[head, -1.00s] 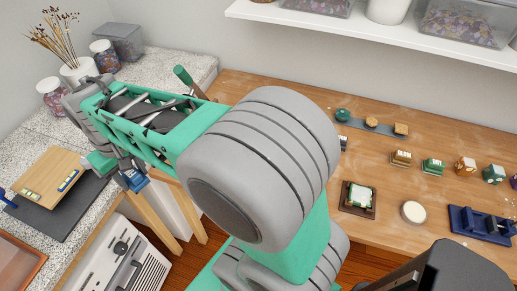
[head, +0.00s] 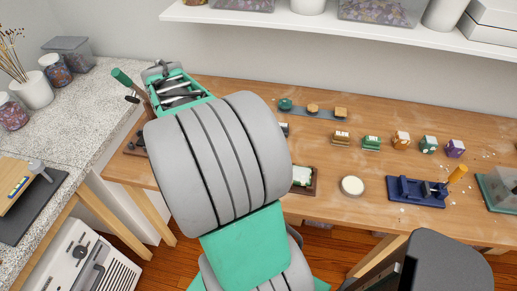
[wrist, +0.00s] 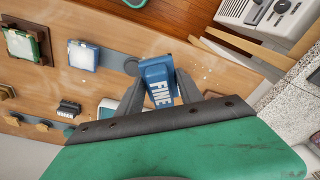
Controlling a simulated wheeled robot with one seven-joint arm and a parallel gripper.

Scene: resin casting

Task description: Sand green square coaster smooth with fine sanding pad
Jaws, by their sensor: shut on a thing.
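The blue fine sanding pad (wrist: 158,82), marked FINE, is held between the fingers of my gripper (wrist: 161,77) in the wrist view. The gripper is shut on it, above the wooden bench. A green-edged square with a pale top, apparently the green square coaster (wrist: 22,45), sits in a dark brown frame to the pad's left, apart from it. In the head view its pale top (head: 302,176) shows in the brown frame, partly covered by my arm.
A pale blue-edged square (wrist: 83,56) lies on the bench near the pad. A round white disc (head: 352,186), a blue fixture (head: 416,191) and several small blocks stand to the right. A speckled counter (head: 85,110) is at left. A shelf (head: 340,27) hangs above.

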